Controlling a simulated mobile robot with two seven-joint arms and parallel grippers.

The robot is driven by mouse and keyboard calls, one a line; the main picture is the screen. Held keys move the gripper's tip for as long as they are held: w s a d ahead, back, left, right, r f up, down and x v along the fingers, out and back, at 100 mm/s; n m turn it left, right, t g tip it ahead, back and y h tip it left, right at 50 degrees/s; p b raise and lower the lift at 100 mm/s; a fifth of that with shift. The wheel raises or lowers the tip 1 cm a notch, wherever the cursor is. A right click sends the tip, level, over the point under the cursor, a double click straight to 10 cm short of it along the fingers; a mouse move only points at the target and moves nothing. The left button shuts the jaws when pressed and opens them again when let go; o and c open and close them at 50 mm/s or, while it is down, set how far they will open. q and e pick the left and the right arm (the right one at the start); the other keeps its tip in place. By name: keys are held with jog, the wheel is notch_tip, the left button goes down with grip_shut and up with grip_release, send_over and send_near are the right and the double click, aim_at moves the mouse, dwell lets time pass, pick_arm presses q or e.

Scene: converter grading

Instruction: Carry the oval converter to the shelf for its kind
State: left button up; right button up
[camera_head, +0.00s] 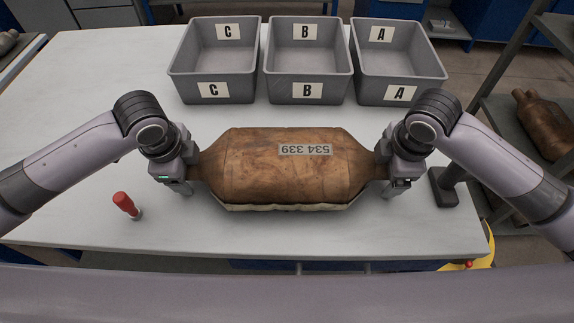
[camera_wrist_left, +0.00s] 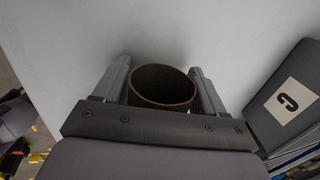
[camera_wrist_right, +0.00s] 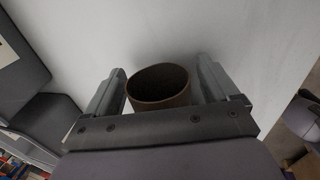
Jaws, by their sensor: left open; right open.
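The oval converter (camera_head: 290,170), brown and rusty with the label "534 339", lies lengthwise across the white table, between my two grippers. My left gripper (camera_head: 187,185) is at its left end. In the left wrist view its open fingers stand on both sides of the round pipe end (camera_wrist_left: 162,88), with gaps. My right gripper (camera_head: 390,185) is at the right end. In the right wrist view its open fingers stand around the other pipe end (camera_wrist_right: 158,86), also with gaps. The converter's underside is hidden.
Grey bins marked C (camera_head: 212,70), B (camera_head: 307,70) and A (camera_head: 398,70) stand at the table's back. At the right, a shelf rack (camera_head: 505,125) holds another brown converter (camera_head: 545,122).

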pick_arm(q)
grip_shut()
pick_arm(e)
jog(key=c, duration=1.4)
grip_shut()
pick_arm(q)
jog(key=shift+w+r, duration=0.2)
jog(key=shift+r, duration=0.05)
pick_arm(e)
jog(key=shift+w+r, duration=0.2)
jog(key=shift+r, duration=0.1)
pick_arm(q)
jog(key=shift+r, duration=0.15)
pick_arm(e)
jog(key=shift+r, duration=0.1)
